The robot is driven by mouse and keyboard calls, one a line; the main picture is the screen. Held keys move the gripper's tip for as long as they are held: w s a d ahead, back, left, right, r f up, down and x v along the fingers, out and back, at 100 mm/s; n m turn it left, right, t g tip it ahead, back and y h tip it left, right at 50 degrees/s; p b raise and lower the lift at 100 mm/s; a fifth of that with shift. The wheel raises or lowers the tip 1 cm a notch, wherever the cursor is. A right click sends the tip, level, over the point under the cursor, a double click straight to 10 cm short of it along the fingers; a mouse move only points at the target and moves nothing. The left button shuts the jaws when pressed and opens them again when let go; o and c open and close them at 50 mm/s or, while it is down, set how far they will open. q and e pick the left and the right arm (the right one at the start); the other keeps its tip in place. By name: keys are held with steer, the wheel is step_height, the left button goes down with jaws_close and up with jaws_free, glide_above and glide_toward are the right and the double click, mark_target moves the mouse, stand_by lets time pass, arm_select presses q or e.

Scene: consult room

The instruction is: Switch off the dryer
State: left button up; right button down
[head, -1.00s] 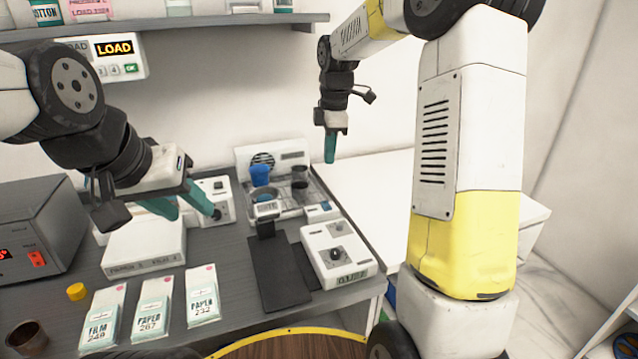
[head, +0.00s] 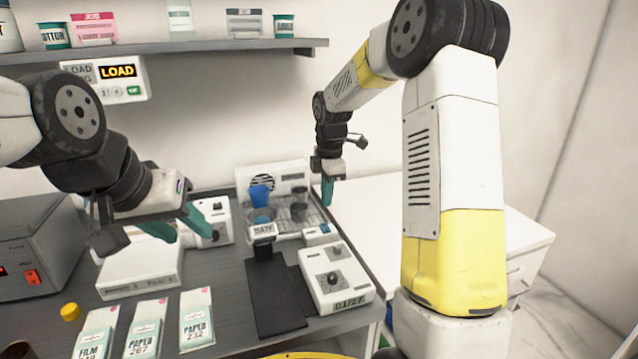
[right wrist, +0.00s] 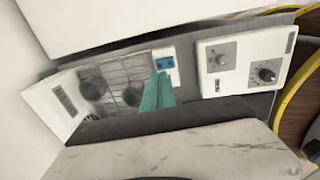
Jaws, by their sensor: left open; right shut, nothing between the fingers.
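The dryer (head: 292,182) appears to be the pale unit with a round vent grille and a rack, at the back right of the bench. A small white switch box with a blue rocker (head: 324,229) is at its front right corner. The rocker also shows in the right wrist view (right wrist: 164,63); its position is too small to tell. My right gripper (head: 327,204) is shut and empty, pointing down above the dryer's right side; in the right wrist view its teal fingertips (right wrist: 160,76) appear just below the rocker. My left gripper (head: 186,229) is open and empty over the bench's left half.
A blue cup (head: 259,195) and dark cups (head: 299,212) stand on the rack. A white box with knobs (head: 335,279) is in front of the dryer, beside a black mat (head: 277,300). A grey box with a red switch (head: 27,250) stands at left. A shelf (head: 180,53) runs above.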

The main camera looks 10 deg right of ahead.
mark_target(325, 225)
steer(key=f, duration=0.4)
steer(key=w+f, duration=0.1)
steer(key=f, duration=0.2)
steer(key=shift+a, duration=0.1)
